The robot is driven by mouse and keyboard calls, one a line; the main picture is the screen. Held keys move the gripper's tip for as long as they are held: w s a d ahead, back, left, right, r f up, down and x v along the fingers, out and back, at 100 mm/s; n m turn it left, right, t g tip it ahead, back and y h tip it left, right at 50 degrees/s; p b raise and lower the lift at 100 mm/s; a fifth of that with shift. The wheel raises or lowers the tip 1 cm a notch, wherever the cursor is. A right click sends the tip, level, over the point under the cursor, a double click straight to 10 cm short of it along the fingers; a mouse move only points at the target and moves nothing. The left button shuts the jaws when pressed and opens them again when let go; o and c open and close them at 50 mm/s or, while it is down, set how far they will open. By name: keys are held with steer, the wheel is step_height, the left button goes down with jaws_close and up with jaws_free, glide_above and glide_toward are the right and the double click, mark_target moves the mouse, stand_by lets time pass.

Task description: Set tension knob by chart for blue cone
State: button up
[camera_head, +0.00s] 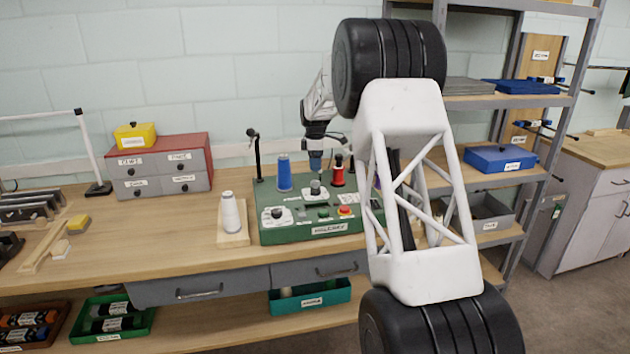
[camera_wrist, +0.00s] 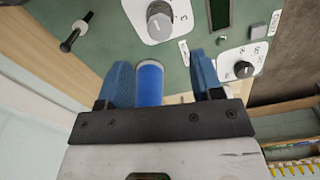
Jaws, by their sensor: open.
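The green machine panel (camera_head: 275,236) stands on the bench with a blue cone (camera_head: 284,174) upright at its back left. A middle knob (camera_head: 315,188) on a white dial is right of the cone, and another knob (camera_head: 277,213) is at the front left. My gripper (camera_head: 316,165) is open and empty above the middle knob, right of the blue cone. In the wrist view, the blue cone (camera_wrist: 150,84) appears between my blue fingers, apparently untouched. A grey knob (camera_wrist: 160,22) on a white dial lies beyond the fingertips, with another (camera_wrist: 243,69) at right. No chart is readable.
A red cone (camera_head: 338,171) stands near my gripper's right side. A white cone (camera_head: 230,212) stands on a wooden board left of the panel. A red button (camera_head: 345,211) is at the front right. My arm hides the panel's right side. Bench further left is partly clear.

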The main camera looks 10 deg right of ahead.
mark_target(315, 182)
steer(key=shift+f, duration=3.55)
steer(key=shift+c, duration=0.2)
steer(key=c, duration=0.9)
